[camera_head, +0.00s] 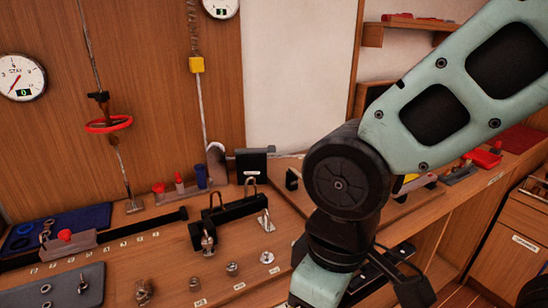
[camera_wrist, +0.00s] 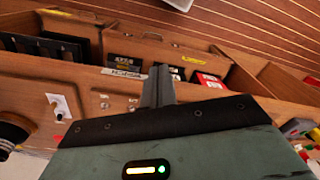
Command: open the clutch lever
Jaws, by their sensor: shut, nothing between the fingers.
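I cannot tell for certain which part is the clutch lever. A black fitting with upright metal loops (camera_head: 235,209) stands on the wooden bench in the head view. A black block with a white label (camera_head: 252,165) stands behind it, beside a grey rounded piece (camera_head: 216,158) at the foot of a line. In the wrist view my gripper (camera_wrist: 158,84) has its two fingers together, with nothing between them. They point toward a wooden front with a small label. My arm hides part of the bench on the right of the head view.
A red ring (camera_head: 108,124) hangs on a line at the left, near a round gauge (camera_head: 18,78). Several small metal pieces stand along the bench front. In the wrist view, wooden compartments hold dark items (camera_wrist: 127,77); a white plate with a knob (camera_wrist: 61,107) is at left.

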